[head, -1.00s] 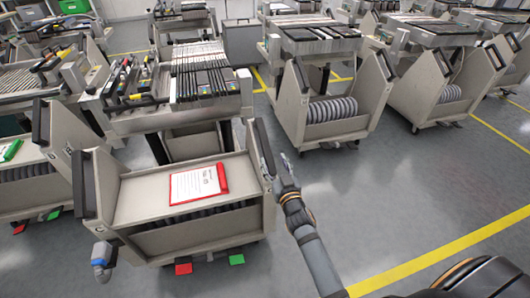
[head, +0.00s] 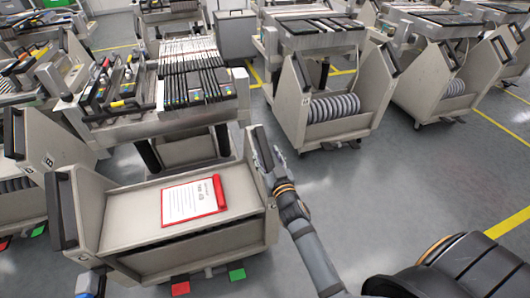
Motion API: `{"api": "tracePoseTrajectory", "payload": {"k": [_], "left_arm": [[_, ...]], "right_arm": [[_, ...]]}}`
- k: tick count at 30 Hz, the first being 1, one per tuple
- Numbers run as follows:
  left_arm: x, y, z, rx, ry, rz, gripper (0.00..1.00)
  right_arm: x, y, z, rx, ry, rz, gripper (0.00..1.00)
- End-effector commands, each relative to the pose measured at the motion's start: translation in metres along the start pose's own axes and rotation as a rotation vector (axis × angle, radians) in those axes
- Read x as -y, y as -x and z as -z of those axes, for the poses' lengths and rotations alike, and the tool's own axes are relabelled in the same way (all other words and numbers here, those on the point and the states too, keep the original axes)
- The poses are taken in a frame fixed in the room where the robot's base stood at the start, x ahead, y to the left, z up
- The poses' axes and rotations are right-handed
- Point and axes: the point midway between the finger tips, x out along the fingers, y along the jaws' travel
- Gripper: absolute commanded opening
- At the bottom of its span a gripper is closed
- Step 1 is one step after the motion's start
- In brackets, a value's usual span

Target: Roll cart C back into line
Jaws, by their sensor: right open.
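Cart C (head: 120,215) is the near beige cart at the lower left, with a red-framed clipboard (head: 193,200) on its sloped top. It stands nearer to me than the carts on the right. A black handle (head: 68,212) is on its left side panel, and another (head: 262,148) is at its right side. My right gripper (head: 274,160) is open beside the right handle; whether they touch cannot be told. My left gripper is not in view.
A cart marked B (head: 45,160) stands close on the left. A cart with grey reels (head: 295,100) stands to the right, with open grey floor (head: 390,180) in front of it. Red (head: 180,288) and green (head: 236,274) pedals are at cart C's foot. Yellow floor lines run at the right.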

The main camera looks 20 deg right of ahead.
Motion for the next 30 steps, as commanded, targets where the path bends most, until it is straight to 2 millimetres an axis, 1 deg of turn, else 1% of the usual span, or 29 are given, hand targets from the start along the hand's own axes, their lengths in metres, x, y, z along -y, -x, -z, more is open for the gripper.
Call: {"api": "tracePoseTrajectory", "payload": {"k": [3,12,15,25,30], "left_arm": [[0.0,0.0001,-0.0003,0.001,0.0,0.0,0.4],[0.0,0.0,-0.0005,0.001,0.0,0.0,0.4],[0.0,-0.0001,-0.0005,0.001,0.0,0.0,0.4],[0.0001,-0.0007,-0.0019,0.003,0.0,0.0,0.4],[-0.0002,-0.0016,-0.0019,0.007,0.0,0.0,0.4]], "right_arm": [[0.0,0.0,0.0,0.0,0.0,0.0,0.53],[0.0001,0.0,-0.0002,0.0,0.0,0.0,0.12],[0.0001,0.0,-0.0001,0.0,0.0,0.0,0.0],[0.0001,-0.0004,-0.0001,0.0,0.0,0.0,0.0],[0.0001,-0.0071,-0.0002,-0.001,0.0,0.0,0.0]]}}
